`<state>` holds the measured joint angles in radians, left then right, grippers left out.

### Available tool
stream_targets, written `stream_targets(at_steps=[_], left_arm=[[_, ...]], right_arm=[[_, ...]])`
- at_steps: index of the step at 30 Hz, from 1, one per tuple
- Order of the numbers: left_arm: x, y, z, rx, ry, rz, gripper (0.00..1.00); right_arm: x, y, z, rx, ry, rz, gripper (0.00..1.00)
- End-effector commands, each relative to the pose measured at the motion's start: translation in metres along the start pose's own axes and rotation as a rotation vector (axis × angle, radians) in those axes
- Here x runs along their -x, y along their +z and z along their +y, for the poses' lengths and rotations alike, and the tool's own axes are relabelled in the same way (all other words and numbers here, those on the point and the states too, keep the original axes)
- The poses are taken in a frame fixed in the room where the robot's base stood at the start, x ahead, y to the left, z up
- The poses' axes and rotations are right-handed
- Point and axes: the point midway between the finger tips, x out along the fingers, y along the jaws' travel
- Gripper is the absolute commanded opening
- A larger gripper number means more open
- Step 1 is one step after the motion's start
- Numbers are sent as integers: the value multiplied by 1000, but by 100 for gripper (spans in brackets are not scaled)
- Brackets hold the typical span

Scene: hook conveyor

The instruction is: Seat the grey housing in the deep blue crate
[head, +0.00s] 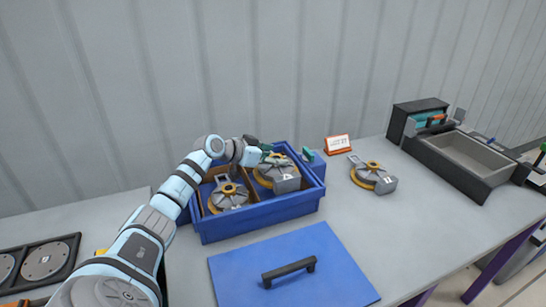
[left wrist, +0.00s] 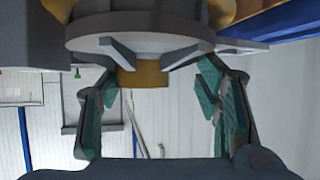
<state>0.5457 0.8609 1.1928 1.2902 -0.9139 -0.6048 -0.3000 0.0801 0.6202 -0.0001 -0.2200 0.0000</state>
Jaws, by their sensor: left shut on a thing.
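The deep blue crate (head: 262,219) stands on the table, with a tan divider inside. One grey housing (head: 228,197) with a yellow ring lies in its left compartment. A second grey housing (head: 286,184) is over or in the right compartment; I cannot tell whether it touches the floor. My left gripper (head: 267,153) is shut on this second housing at its far side. In the left wrist view, the housing's ribbed grey underside (left wrist: 135,38) and yellow hub (left wrist: 140,74) show by the teal fingers (left wrist: 155,110). My right gripper is out of view.
A third grey housing (head: 373,178) lies on the table right of the crate. A blue lid with a black handle (head: 289,270) lies in front. A grey tray (head: 465,158) is at right.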

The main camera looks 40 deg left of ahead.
Motion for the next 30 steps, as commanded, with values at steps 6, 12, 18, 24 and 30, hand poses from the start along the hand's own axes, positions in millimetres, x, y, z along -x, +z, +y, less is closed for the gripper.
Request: stream_targets(at_steps=[6,12,18,24,30], left_arm=[[-2,4,0,0,0,2,12],[-4,7,0,0,0,2,12],[-6,10,0,0,0,2,12],[-8,14,0,0,0,2,12],[-10,17,0,0,0,2,12]], right_arm=[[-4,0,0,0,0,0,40],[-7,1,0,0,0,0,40],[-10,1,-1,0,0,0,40],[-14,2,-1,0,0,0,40],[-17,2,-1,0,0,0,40]])
